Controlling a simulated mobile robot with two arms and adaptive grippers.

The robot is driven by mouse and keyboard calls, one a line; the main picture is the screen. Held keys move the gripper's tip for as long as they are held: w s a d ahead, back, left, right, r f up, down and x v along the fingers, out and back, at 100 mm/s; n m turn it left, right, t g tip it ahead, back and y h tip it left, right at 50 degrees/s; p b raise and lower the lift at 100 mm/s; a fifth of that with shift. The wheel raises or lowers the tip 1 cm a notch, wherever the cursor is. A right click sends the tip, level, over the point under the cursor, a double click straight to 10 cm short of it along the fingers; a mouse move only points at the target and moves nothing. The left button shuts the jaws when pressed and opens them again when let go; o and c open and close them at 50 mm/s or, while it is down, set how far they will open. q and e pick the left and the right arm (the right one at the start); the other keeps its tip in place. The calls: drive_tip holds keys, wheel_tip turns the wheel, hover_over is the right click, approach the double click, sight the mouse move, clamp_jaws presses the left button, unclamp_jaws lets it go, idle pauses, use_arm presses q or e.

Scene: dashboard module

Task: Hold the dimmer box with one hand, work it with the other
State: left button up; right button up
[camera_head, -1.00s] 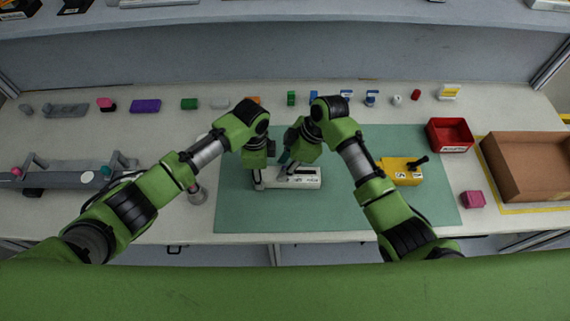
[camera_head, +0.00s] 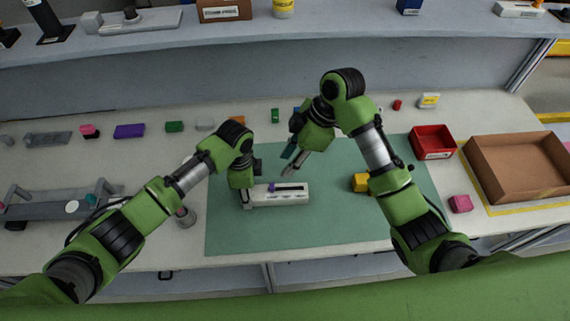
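The dimmer box (camera_head: 292,197) is a long white box with dark markings on its front and a small purple slider (camera_head: 285,188) on top. It lies on the green mat (camera_head: 330,232). My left gripper (camera_head: 246,200) is down at the box's left end and appears closed around it; the fingers are partly hidden by the wrist. My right gripper (camera_head: 287,166) is above and behind the box, apart from it, with its fingers spread and nothing seen between them.
A yellow box (camera_head: 361,182) sits on the mat, partly hidden by my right arm. A red bin (camera_head: 432,153), a brown carton (camera_head: 484,170) and a pink block (camera_head: 460,204) stand to the right. Several small items line the back. The mat's front is clear.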

use_arm(q)
drive_tip(key=o, duration=1.6)
drive_tip(key=shift+c, duration=0.2)
